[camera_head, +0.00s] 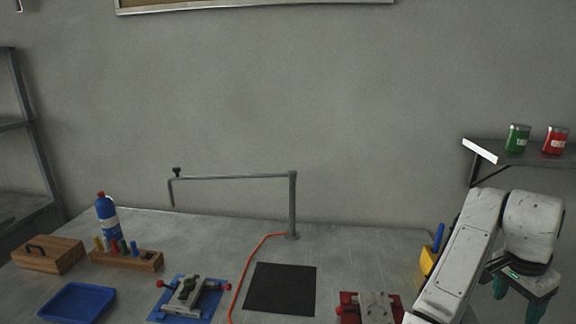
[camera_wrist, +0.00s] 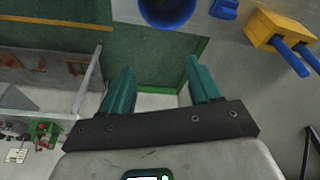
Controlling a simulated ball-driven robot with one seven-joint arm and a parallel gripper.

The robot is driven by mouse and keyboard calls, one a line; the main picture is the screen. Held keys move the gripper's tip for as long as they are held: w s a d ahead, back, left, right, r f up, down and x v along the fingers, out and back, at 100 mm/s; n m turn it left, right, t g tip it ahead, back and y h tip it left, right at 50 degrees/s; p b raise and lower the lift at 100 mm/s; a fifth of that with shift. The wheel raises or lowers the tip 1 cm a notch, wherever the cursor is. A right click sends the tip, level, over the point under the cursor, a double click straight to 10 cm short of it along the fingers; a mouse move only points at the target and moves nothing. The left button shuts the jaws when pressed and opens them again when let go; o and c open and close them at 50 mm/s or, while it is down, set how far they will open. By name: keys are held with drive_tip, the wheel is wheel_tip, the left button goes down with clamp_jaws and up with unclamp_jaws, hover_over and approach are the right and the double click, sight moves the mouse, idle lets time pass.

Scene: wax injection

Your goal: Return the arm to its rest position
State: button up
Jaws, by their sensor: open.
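My arm rises at the right of the head view, with a white forearm bent downward over the table's right side. My gripper (camera_head: 522,300) hangs at its end with teal fingers pointing down. In the wrist view my gripper (camera_wrist: 155,85) shows its two teal fingers well apart with nothing between them. Green floor and a white surface lie beyond the fingers.
The grey table (camera_head: 350,245) holds a blue tray (camera_head: 78,302), a black mat (camera_head: 280,289), a red-based fixture (camera_head: 350,308) and a metal post (camera_head: 292,205). A yellow block (camera_head: 428,262) with blue handles stands beside my arm. A wall shelf (camera_head: 520,157) carries cans above.

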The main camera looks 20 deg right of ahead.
drive_tip(key=a+f+n, duration=0.4)
drive_tip(key=f, duration=0.1)
drive_tip(key=s+a+f+n+t+h, duration=0.1)
drive_tip(key=a+f+n, duration=0.3)
drive_tip(key=f, duration=0.1)
drive_tip(key=a+f+n+t, duration=0.1)
drive_tip(key=a+f+n, duration=0.3)
drive_tip(key=a, duration=0.1)
drive_tip(key=shift+s+f+h, duration=0.3)
drive_tip(key=shift+s+f, duration=0.1)
drive_tip(key=s+a+f+n+y, duration=0.2)
drive_tip(key=s+a+f+n, duration=0.1)
drive_tip(key=a, duration=0.6)
drive_tip(key=s+a+f+n+y, duration=0.2)
drive_tip(key=s+a+f+n, duration=0.2)
drive_tip(key=a, duration=0.4)
drive_tip(key=s+f, duration=0.1)
drive_tip(key=s, duration=0.1)
drive_tip(key=shift+s+a+f, duration=0.35)
